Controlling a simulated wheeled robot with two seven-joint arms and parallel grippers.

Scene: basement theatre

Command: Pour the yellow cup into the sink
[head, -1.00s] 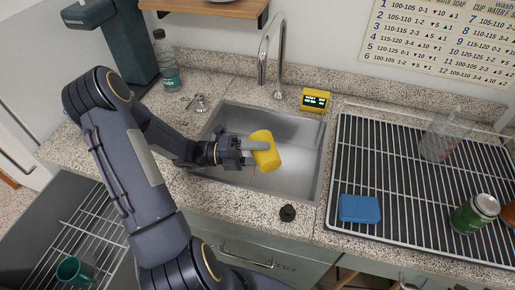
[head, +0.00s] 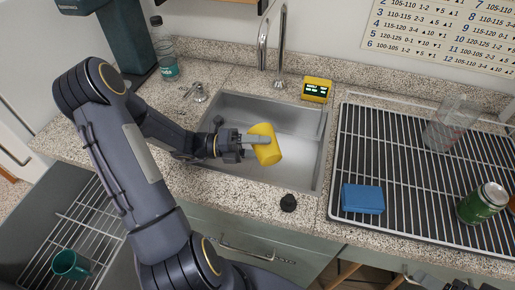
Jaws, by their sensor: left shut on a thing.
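The yellow cup (head: 267,144) is held over the metal sink (head: 304,160), tilted. My left gripper (head: 255,141) reaches in from the left and is shut on the yellow cup, with a grey finger across its side. The inside of the cup cannot be made out, and no liquid is visible. The sink basin lies below and around the cup.
A faucet (head: 281,45) and a yellow timer (head: 317,89) stand behind the sink. A black stopper (head: 288,202) is on the front counter. A wire rack (head: 405,190) at the right holds a blue sponge (head: 362,198), a green can (head: 482,203) and a clear container (head: 450,123).

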